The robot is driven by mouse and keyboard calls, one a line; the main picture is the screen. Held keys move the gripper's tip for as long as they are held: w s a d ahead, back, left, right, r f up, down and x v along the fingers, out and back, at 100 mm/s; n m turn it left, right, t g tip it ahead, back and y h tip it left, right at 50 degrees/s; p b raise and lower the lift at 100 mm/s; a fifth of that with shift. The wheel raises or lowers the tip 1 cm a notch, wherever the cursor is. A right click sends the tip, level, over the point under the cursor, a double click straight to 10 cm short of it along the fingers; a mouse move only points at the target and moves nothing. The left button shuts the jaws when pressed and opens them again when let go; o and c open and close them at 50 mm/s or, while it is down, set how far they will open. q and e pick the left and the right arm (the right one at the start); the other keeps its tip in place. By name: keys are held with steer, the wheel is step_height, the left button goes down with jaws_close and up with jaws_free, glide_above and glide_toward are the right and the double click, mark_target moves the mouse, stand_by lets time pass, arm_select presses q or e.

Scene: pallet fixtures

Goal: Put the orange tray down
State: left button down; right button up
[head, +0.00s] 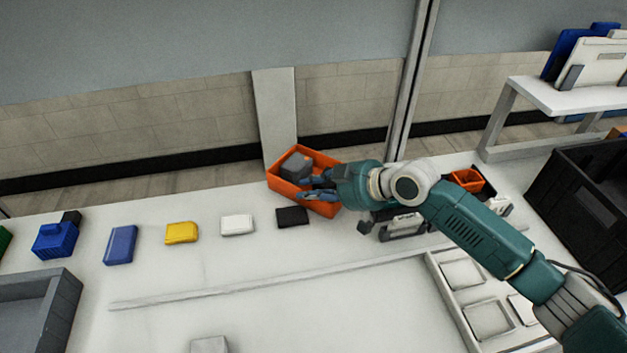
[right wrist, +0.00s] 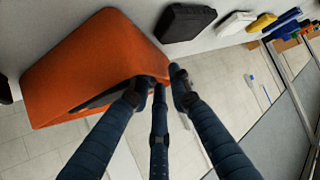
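The orange tray (head: 322,208) is at the back edge of the white table in the head view, with a dark grey block (head: 296,166) inside it. It looks tilted and reaches over the table's edge. My right gripper (head: 318,187) is at the tray's right side. In the right wrist view, its dark blue fingers (right wrist: 157,88) close around a corner of the tray wall (right wrist: 95,60). Whether the tray's underside touches the table is hidden. My left gripper is in neither view.
A black flat block (head: 292,217), white block (head: 237,225), yellow block (head: 181,233) and blue block (head: 120,245) lie in a row left of the tray. A smaller orange bin (head: 467,180) and a black crate (head: 585,190) stand right. The table's middle is clear.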

mark_target(299, 201)
steer(key=x, duration=0.4)
steer(key=shift+w+a+p, duration=0.1)
steer(key=shift+a+p, duration=0.15)
steer(key=shift+p, duration=0.15)
jaws_close()
steer(key=shift+r, duration=0.15)
steer(key=shift+r, duration=0.1)
steer(key=shift+r, duration=0.3)
step_height(299, 201, up, 18)
steer(key=b, duration=0.2)
steer(key=s+d+f, duration=0.4)
steer(key=s+d, duration=0.7)
steer(key=s+d+f, duration=0.4)
steer(key=s+d, duration=0.7)
steer(key=shift+s+f, duration=0.2)
steer(key=shift+s, duration=0.05)
steer(key=shift+d+r, duration=0.1)
